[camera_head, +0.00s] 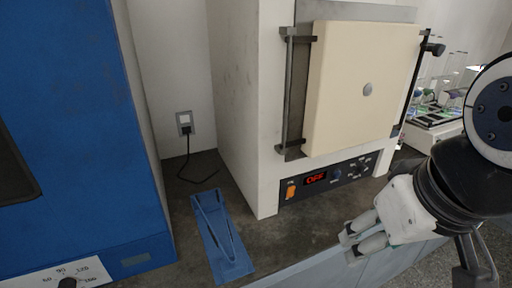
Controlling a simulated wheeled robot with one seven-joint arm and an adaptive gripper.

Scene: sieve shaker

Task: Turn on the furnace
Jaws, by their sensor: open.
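The furnace (242,120) stands on the dark bench, a cream-white box with a closed cream door (352,75). Its control panel (338,174) runs below the door. An orange switch (291,190) sits at the panel's left end. Beside it, a display (316,179) reads "OFF" in red. A dial and several small buttons are to the right. My gripper (346,247) is at the lower right, in front of the bench edge, below and right of the switch. Its fingers are apart, point left, and hold nothing. It touches no part of the furnace that I can see.
A blue tray (241,268) with tongs (214,226) lies on the bench left of the furnace. A large blue appliance (75,130) fills the left side. A wall outlet (185,122) has a black plug and cable. Glassware (440,100) stands behind my arm at right.

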